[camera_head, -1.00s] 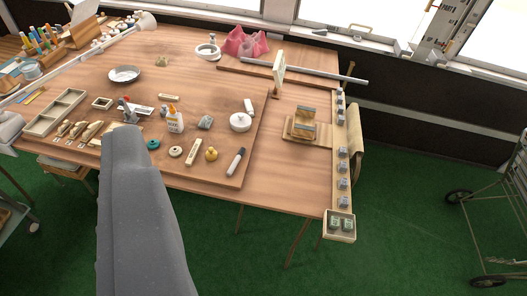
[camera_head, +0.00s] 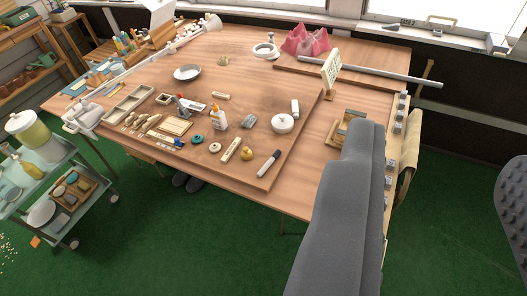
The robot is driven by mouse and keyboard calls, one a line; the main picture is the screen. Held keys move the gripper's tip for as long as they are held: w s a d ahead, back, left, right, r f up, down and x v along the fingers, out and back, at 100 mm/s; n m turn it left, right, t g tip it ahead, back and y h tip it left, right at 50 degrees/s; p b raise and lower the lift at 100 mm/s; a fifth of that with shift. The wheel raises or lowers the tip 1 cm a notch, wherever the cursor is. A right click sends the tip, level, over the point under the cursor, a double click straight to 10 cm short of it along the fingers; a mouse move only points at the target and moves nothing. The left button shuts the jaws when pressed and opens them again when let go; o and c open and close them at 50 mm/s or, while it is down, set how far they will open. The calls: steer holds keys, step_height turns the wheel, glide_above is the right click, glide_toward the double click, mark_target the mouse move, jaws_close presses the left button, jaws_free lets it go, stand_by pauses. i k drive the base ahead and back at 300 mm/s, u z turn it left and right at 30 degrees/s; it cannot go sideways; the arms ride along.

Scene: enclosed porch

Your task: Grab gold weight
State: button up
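The gold weight (camera_head: 246,153) is a small, rounded gold piece with a knob on top. It stands upright near the front edge of the raised board (camera_head: 262,180) on the wooden table. It is in plain view and nothing touches it. A long grey part of my own arm rises from the bottom at the right, over the table's right end. My gripper's fingers do not show.
Close around the weight are a beige stick (camera_head: 230,149), a cream ring (camera_head: 214,147) and a black-and-white marker (camera_head: 268,163). A white lidded pot (camera_head: 282,123) and glue bottle (camera_head: 218,117) stand behind. A trolley (camera_head: 62,215) is at left; green floor lies in front.

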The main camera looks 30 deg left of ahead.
mark_target(246, 154)
steer(key=z, duration=0.1)
steer(key=i, duration=1)
steer(key=u, duration=0.05)
